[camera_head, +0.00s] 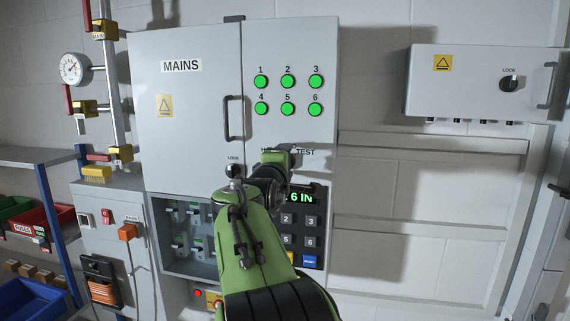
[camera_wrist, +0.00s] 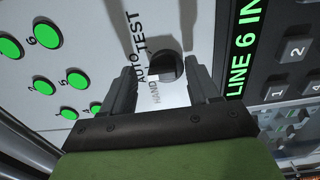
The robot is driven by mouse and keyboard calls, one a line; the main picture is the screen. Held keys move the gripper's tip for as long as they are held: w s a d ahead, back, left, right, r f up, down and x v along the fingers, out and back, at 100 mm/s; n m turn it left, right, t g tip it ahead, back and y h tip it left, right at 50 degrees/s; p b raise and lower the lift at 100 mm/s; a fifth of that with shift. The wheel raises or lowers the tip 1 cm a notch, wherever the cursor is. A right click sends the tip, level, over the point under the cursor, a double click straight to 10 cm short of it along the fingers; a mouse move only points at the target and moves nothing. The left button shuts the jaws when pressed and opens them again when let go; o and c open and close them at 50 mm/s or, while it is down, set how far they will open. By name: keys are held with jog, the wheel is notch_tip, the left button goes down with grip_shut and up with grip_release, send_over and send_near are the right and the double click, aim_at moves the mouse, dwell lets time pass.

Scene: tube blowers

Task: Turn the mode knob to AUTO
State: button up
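The mode knob (camera_wrist: 165,67) is a dark round knob on the grey panel, with the printed words HAND, AUTO and TEST beside it in the wrist view. Which word it points to I cannot make out. My gripper (camera_wrist: 162,72) is open, with one dark finger on each side of the knob. Whether the fingers touch it I cannot tell. In the head view my gripper (camera_head: 278,158) is at the panel below the numbered green lights, and it hides the knob and part of the labels; TEST still shows.
Green lights (camera_head: 288,82) sit above the knob. A keypad (camera_head: 310,220) with a display reading "6 IN" is just below right. A LOCK box (camera_head: 480,80) hangs at far right.

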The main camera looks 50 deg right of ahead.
jog(key=b+v, duration=0.3)
jog(key=v, duration=1.2)
jog(key=shift+s+a, duration=0.25)
jog(key=shift+a, duration=0.1)
jog(key=shift+f, duration=0.1)
jog(key=a+f+m+t+y, duration=0.2)
jog(key=a+f+t+y, duration=0.1)
jog(key=a+f+y, duration=0.9)
jog(key=s+a+f+m+g+y, duration=0.1)
jog(key=s+a+f+g+y, duration=0.1)
jog(key=s+a+f, duration=0.3)
jog(key=s+a+f+m+g+y, duration=0.1)
jog(key=s+a+f+g+y, duration=0.1)
jog(key=s+a+f, duration=0.3)
jog(key=a+f, duration=0.4)
jog(key=f, duration=0.3)
jog(key=shift+m+y, duration=0.3)
